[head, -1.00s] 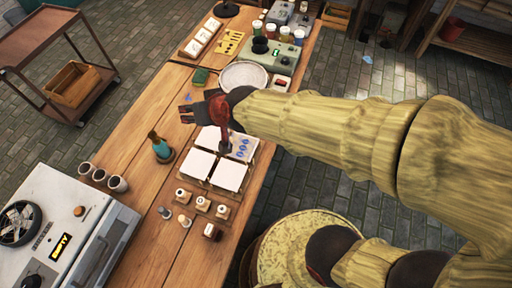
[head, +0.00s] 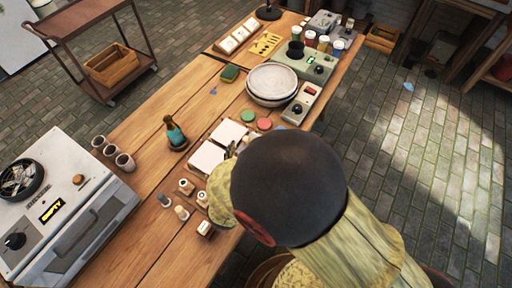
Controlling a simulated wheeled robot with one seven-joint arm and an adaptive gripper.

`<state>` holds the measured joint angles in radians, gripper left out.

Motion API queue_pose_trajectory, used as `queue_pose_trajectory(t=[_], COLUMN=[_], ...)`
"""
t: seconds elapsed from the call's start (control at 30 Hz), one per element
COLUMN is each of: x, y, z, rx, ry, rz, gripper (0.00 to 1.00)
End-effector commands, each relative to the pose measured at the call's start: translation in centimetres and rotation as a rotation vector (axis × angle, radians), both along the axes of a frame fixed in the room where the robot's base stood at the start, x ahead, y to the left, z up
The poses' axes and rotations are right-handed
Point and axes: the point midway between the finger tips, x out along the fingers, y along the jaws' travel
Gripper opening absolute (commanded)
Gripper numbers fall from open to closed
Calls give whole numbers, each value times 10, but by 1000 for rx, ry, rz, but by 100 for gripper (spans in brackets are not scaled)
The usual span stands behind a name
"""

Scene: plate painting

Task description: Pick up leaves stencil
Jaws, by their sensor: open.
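A flat yellow sheet with dark cut-out shapes (head: 265,44), which looks like a stencil, lies at the far end of the wooden table. The shapes are too small to tell whether they are leaves. My arm's large dark joint covers the near right part of the table. Only a small dark part of my gripper (head: 232,150) shows at the left edge of this joint, over the white tiles (head: 207,158). The gripper is open, and I see nothing held in it. Most of it is hidden.
A stack of pale plates (head: 272,82) stands near the table's right edge, with green and red round pads beside it. A teal bottle (head: 175,134), cups (head: 124,161) and small stamps (head: 187,186) stand nearer. The table's middle left is clear.

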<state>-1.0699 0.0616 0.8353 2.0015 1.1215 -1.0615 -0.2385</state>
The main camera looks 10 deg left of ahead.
Motion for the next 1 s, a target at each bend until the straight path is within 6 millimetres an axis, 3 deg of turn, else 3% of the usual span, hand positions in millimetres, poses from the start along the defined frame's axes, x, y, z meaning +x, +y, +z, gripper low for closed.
queue_pose_trajectory(t=[0.43, 0.73, 1.0], x=[51, 55, 55], y=[-2, -2, -1], z=[-22, -22, -22], rx=[3, 1, 1], ry=[0, 1, 1], rz=[-1, 1, 1], gripper=[40, 40, 26])
